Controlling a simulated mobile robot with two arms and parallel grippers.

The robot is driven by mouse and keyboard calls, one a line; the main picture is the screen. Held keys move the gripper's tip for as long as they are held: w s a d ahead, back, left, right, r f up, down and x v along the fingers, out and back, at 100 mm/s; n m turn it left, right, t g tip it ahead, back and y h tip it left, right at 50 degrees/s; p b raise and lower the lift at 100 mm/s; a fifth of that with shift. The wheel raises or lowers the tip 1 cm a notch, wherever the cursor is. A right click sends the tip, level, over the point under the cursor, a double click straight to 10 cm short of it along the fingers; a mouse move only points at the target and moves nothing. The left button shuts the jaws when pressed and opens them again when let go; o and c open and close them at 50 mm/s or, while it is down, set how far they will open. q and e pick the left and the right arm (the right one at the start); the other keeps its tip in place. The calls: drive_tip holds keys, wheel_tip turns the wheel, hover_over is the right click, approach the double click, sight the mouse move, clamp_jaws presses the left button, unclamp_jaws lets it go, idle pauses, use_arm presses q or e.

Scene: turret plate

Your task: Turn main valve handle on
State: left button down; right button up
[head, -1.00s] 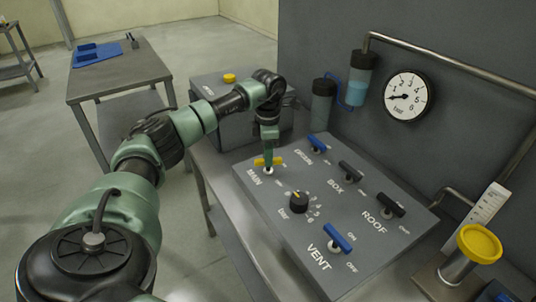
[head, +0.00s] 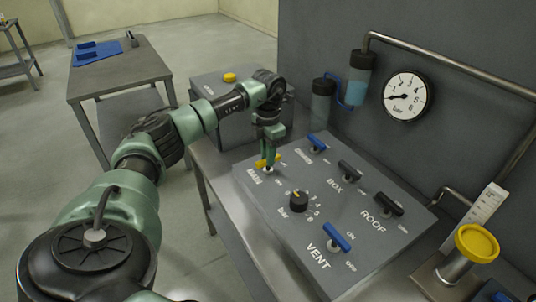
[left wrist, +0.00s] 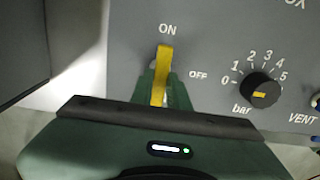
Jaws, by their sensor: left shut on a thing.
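The yellow main valve handle (head: 262,162) is at the upper left of the grey control panel, beside the MAIN label. My left gripper (head: 268,165) comes down on it from above and is shut on it, hiding part of the handle in the head view. In the left wrist view the yellow handle (left wrist: 163,70) stands between the green fingers (left wrist: 161,90), its free end pointing up at the ON label. The OFF label lies to its right. My right gripper is not in view.
A black bar knob (head: 299,201) sits close to the handle. Blue and black valve handles, including the blue VENT handle (head: 338,238), are on the same panel (head: 270,225). A round gauge (head: 407,96) hangs on the wall behind. A grey box (head: 225,92) stands behind the arm.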

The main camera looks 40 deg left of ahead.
use_arm(q)
drive_tip(key=shift+w+r, duration=0.1)
drive_tip(key=c, duration=1.4)
unclamp_jaws()
drive_tip(key=shift+o, duration=0.2)
drive_tip(key=shift+r, duration=0.4)
wheel_tip(320, 180, up, 7)
drive_tip(key=shift+b, duration=1.05)
